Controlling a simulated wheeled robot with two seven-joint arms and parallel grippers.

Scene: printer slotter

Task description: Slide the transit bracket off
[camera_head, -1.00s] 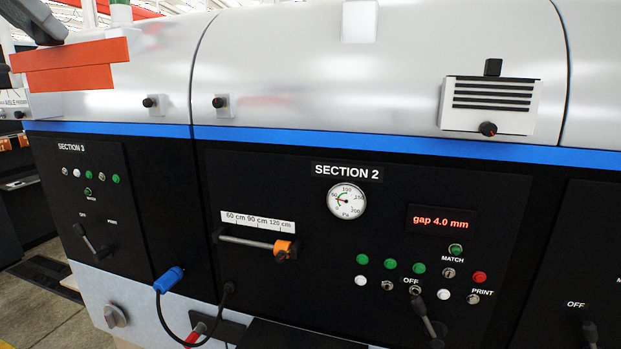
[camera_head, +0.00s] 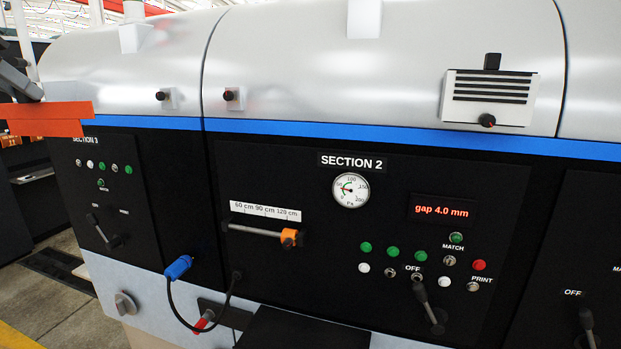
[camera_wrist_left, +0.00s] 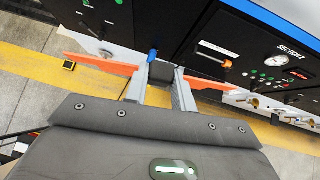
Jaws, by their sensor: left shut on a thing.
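The transit bracket appears to be the flat orange-red piece (camera_head: 45,119) at the left edge of the head view. My left gripper (camera_head: 22,88) is shut on it from above. In the left wrist view the bracket's orange bars stick out on both sides of the fingers, one to the left (camera_wrist_left: 100,64) and one to the right (camera_wrist_left: 208,82). A dark block (camera_wrist_left: 161,72) shows between the fingers. The bracket looks clear of the hood, in front of the left machine section; its exact distance cannot be told. My right gripper is not in view.
The printer's silver hood (camera_head: 290,60) and black SECTION 2 panel (camera_head: 300,200) fill the head view. Two black knobs (camera_head: 162,97) (camera_head: 230,95) stick out of the hood. A blue plug (camera_head: 178,267) hangs on a cable. Open floor (camera_head: 50,300) lies at lower left.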

